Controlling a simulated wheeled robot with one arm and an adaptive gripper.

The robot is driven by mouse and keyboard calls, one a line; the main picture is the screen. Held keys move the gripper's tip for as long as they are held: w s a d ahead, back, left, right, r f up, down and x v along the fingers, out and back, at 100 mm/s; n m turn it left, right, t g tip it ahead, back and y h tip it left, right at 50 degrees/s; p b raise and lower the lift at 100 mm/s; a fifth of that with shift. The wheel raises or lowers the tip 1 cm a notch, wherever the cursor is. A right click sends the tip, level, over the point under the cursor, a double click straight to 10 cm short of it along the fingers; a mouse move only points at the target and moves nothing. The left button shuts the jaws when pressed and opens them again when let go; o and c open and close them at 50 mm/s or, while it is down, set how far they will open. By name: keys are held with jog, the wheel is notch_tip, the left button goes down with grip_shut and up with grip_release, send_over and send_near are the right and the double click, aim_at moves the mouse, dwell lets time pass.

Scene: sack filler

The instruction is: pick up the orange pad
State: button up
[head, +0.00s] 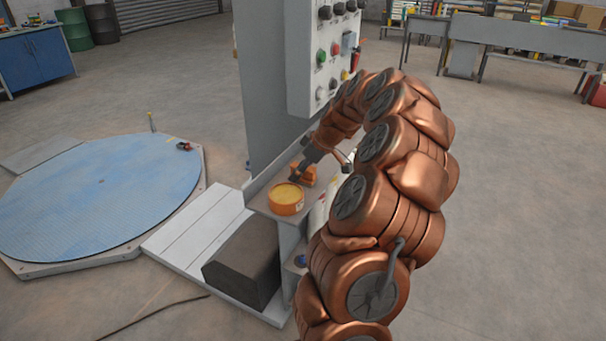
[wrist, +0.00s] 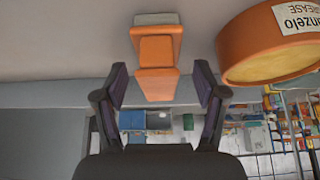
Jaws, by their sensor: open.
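The orange pad (wrist: 157,52) shows in the wrist view as a small blocky piece with a paler layer, against the grey shelf surface. It lies between the lines of my two dark fingers, with space on both sides. My gripper (wrist: 161,72) is open, and neither finger appears to touch the pad. In the head view, my gripper (head: 297,177) is low over the small shelf of the grey machine, and the pad (head: 308,176) is partly hidden by it.
An orange tin (head: 286,200) with a label stands close beside the pad on the shelf (head: 262,200); it also shows at the wrist view's upper right (wrist: 245,52). A control panel (head: 325,60) with several buttons rises behind. A pale bottle (head: 318,215) is near my arm.

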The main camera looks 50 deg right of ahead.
jog(key=shift+x, duration=0.75)
jog(key=c, duration=1.3)
jog(key=shift+o, duration=0.2)
jog(key=shift+r+b, duration=0.3)
jog(key=shift+r, duration=1.55)
jog(key=shift+s+a, duration=0.3)
jog(key=shift+s, duration=0.6)
jog(key=s+a+r+b, duration=0.1)
jog(key=s+a, duration=0.3)
jog(key=s, duration=0.9)
jog(key=shift+s+a+b, duration=0.15)
jog(key=shift+a+b, duration=0.15)
jog(key=shift+b, duration=0.55)
jog(key=shift+r, duration=0.15)
